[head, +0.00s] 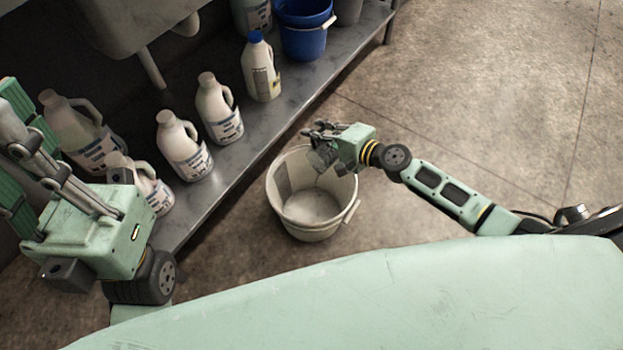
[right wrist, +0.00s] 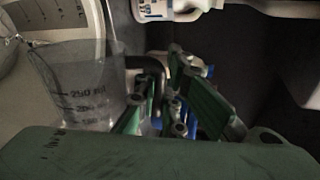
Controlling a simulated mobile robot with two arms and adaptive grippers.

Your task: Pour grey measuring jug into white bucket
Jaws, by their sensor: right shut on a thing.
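The white bucket (head: 313,228) stands upright on the floor in the middle of the head view, its handle hanging at the right. My right gripper (head: 325,138) is above the bucket's back rim, shut on the grey measuring jug (head: 321,158). The see-through jug shows at the left of the right wrist view (right wrist: 80,80), with dark volume marks and a dark handle (right wrist: 150,68) at the fingers. I cannot tell its exact tilt or its contents. My left gripper (head: 22,165) is at the left edge of the head view, its fingertips partly cut off.
A metal shelf (head: 228,168) left of the bucket bears several white jugs, one blue-capped bottle (head: 261,68) and a blue bucket (head: 302,40). A sink basin (head: 125,20) is above it. The floor to the right is clear.

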